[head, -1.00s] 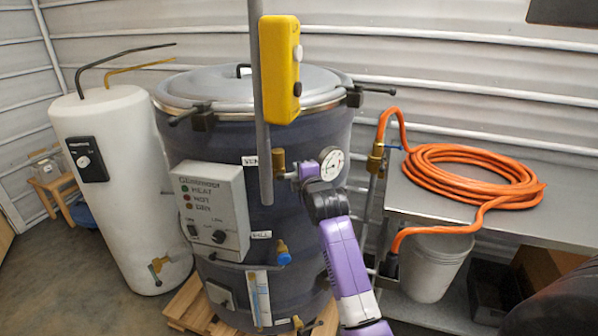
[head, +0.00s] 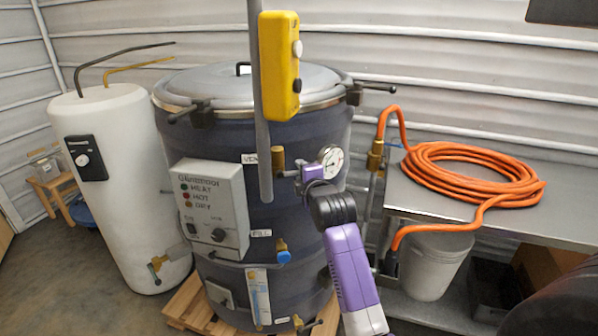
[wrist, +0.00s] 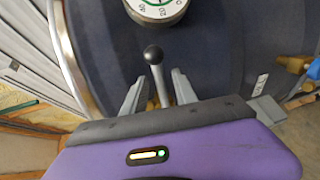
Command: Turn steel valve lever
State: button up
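The steel valve lever (wrist: 158,82) shows in the wrist view as a short metal shaft with a dark ball knob at its end. My gripper (wrist: 160,88) is open, with one grey finger on each side of the lever's shaft. Gaps show between the shaft and both fingers. The knob reaches beyond the fingertips, towards a round dial gauge (wrist: 157,8). In the head view my gripper (head: 309,173) is small and partly hidden, at the dark drum's front just below the gauge (head: 330,160). The lever cannot be made out clearly there.
The large dark drum (head: 215,140) carries a brass fitting (head: 278,160) and a grey control box (head: 210,208). A yellow pendant (head: 279,67) hangs in front. A metal bench (head: 470,222) with a coiled orange hose (head: 470,175) stands right. A white tank (head: 120,200) stands left.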

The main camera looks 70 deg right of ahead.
jog(key=v, duration=0.4)
dwell(0.6)
